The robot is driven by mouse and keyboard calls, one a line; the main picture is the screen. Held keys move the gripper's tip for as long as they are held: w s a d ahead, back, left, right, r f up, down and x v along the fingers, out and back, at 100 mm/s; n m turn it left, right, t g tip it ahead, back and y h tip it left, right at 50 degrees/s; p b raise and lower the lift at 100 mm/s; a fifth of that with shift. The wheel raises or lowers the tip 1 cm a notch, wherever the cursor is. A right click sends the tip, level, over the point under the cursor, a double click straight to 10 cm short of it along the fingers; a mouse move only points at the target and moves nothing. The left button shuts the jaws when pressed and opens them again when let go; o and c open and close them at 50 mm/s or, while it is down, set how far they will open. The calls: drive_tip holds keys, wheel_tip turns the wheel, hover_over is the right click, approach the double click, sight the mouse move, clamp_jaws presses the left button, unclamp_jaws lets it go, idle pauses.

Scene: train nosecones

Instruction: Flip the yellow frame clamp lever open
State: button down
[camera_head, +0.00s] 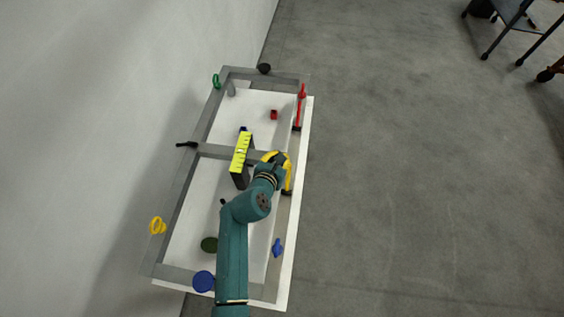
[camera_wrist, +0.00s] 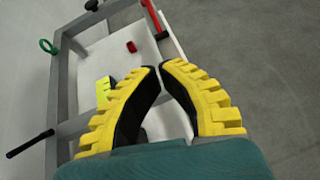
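My gripper (camera_head: 274,157) is over the right rail of the frame, near its middle. Its yellow, ribbed fingers with black inner sides fill much of the wrist view (camera_wrist: 161,67). Their tips come together with only a narrow gap, and nothing shows held between them. A yellow strip (camera_head: 289,178) with a dark lower end stands on the right rail just beside my gripper. It looks like the yellow clamp lever, but my gripper partly covers it and its position is hard to tell. I cannot make the lever out in the wrist view, where the fingers block the near rail.
A red lever (camera_head: 301,103) stands farther along the right rail, and a blue one (camera_head: 277,247) nearer. A yellow-topped block (camera_head: 242,152) stands left of my gripper. A small red block (camera_head: 274,114) lies on the white panel. A yellow ring (camera_head: 157,226) is at left. Open floor lies right.

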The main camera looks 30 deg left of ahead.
drive_tip(key=shift+s+a+r, duration=0.1)
drive_tip(key=shift+a+r, duration=0.05)
drive_tip(key=shift+r, duration=0.85)
drive_tip(key=shift+a+r, duration=0.1)
drive_tip(key=shift+r, duration=0.85)
